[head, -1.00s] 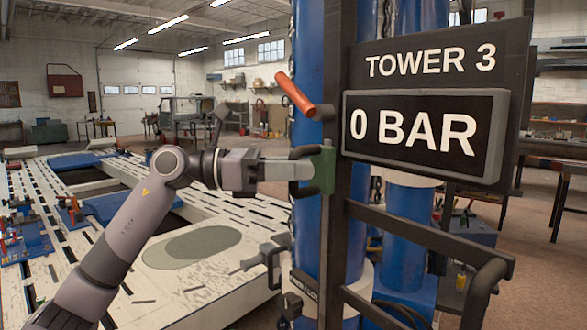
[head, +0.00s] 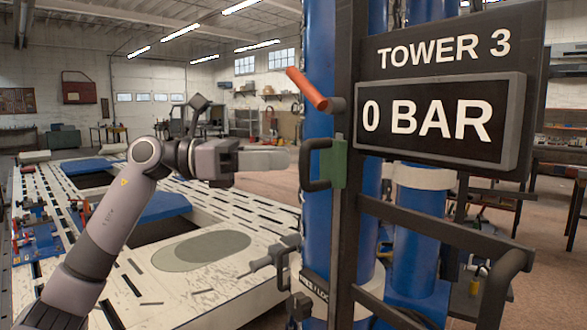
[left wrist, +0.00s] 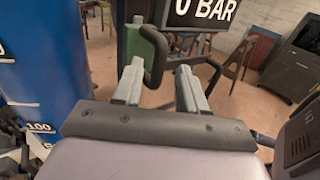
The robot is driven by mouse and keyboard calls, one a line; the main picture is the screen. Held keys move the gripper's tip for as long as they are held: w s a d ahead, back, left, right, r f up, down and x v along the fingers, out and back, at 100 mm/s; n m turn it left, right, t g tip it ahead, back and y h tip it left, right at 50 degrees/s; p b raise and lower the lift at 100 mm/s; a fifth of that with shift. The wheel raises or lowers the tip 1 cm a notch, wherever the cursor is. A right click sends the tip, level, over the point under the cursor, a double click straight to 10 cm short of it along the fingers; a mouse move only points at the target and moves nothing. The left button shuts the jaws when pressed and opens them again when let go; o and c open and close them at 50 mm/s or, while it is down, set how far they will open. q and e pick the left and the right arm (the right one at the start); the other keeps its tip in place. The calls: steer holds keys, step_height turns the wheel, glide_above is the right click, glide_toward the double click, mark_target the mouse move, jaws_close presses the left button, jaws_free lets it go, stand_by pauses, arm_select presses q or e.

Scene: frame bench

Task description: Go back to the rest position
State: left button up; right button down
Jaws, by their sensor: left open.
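My left gripper (head: 288,159) is in the middle of the head view, just left of the tower. It is open and empty, and a small gap separates it from the black handle (head: 308,165) on the green block (head: 339,163). In the left wrist view its two fingers (left wrist: 163,88) are spread, with the green block and black handle (left wrist: 155,55) beyond them. My left arm reaches in from the lower left with its elbow raised. My right gripper does not show.
The blue tower (head: 317,225) with a red lever (head: 307,89) stands right of my gripper. Its sign reads TOWER 3 and its display (head: 440,121) reads 0 BAR. A slotted white frame bench (head: 215,295) lies below my arm. Open floor shows behind.

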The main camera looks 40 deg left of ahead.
arm_select(q)
steer(key=shift+v, duration=0.95)
steer(key=shift+f, duration=0.1)
